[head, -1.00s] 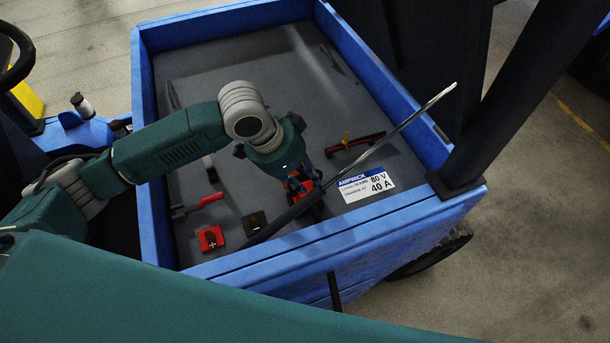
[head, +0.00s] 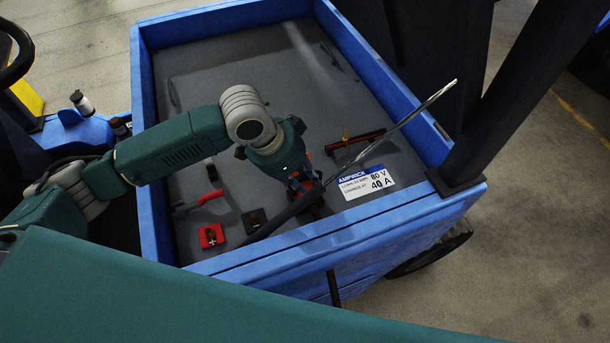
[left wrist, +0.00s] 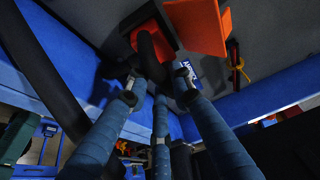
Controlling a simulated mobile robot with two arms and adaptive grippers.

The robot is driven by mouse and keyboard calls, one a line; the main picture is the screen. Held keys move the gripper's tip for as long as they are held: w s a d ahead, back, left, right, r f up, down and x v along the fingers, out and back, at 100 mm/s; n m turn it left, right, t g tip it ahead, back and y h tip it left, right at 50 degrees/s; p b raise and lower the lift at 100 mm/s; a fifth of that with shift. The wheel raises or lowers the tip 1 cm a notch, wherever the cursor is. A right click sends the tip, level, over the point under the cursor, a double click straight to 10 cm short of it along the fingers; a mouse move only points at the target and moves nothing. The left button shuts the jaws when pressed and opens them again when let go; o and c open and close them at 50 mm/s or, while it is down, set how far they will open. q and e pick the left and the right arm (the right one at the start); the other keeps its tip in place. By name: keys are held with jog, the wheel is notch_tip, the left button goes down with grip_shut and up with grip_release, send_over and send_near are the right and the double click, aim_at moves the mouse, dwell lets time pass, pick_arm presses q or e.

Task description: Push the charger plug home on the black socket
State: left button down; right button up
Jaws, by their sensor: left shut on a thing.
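My left gripper (head: 304,184) is low over the near end of the blue-walled bed, its blue fingers pointing down. In the left wrist view its fingers (left wrist: 158,86) close around a dark curved piece at the end of a thick black cable (left wrist: 48,62), which I take for the charger plug (left wrist: 152,48). Red-orange parts (left wrist: 197,26) lie just beyond the fingertips. The black socket is not clearly seen; a dark part under the gripper may be it. I cannot tell how far the plug is seated. My right gripper is not in view.
A small dark block (head: 255,221) and a red block with a plus mark (head: 211,235) are left of the gripper. A red-handled tool (head: 207,198), a red-and-black bar (head: 355,142) and a white-and-blue label (head: 366,183) lie around. The blue front wall (head: 330,241) is close.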

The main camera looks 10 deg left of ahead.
pick_arm(q)
jog(key=shift+f, duration=0.35)
jog(key=c, duration=1.4)
grip_release()
jog(key=shift+c, duration=0.2)
jog(key=v, duration=1.2)
